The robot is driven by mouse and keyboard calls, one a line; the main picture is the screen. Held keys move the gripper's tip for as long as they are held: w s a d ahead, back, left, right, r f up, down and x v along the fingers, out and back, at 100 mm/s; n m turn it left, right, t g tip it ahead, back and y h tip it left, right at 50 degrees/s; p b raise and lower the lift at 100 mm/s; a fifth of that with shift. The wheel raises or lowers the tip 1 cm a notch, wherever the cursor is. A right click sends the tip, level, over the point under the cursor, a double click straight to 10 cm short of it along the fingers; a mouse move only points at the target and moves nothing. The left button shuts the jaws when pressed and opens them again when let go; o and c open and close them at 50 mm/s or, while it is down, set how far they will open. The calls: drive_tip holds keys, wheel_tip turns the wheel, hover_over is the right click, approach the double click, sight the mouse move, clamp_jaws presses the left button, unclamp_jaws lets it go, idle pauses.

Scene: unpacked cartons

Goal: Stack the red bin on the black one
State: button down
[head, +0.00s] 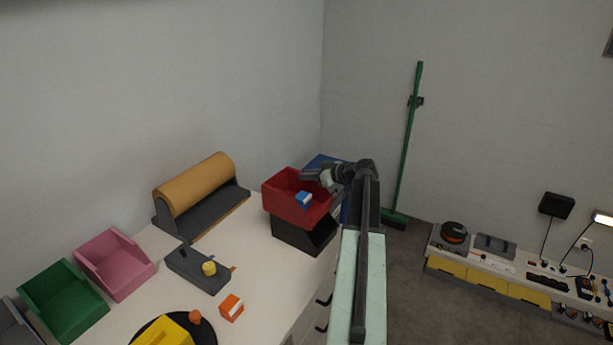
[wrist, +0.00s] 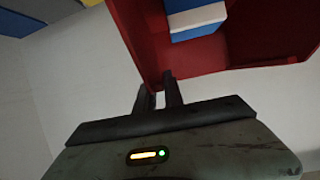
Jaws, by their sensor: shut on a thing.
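The red bin (head: 290,200) sits directly above the black bin (head: 300,238) at the far right end of the table in the head view. The red bin looks about level; I cannot tell whether it rests fully on the black one. A small blue and white box (head: 303,199) is inside the red bin. My gripper (head: 318,178) is at the red bin's right side. In the wrist view, my gripper (wrist: 160,92) is shut on the wall of the red bin (wrist: 150,45), with the blue and white box (wrist: 195,22) inside. The black bin is not seen in the wrist view.
A paper roll holder (head: 200,195), a pink bin (head: 113,264), a green bin (head: 62,302), a dark tape dispenser (head: 190,266) and an orange box (head: 231,307) stand on the table (head: 265,275). A blue object (head: 322,161) is behind the red bin.

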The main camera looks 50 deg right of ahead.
drive_tip(key=shift+f, duration=0.25)
drive_tip(key=c, duration=1.4)
unclamp_jaws()
drive_tip(key=shift+r, duration=0.15)
drive_tip(key=shift+o, duration=0.2)
drive_tip(key=p+v, duration=0.3)
drive_tip(key=v, duration=0.4)
drive_tip(key=shift+s, duration=0.4)
drive_tip(key=shift+r, duration=0.1)
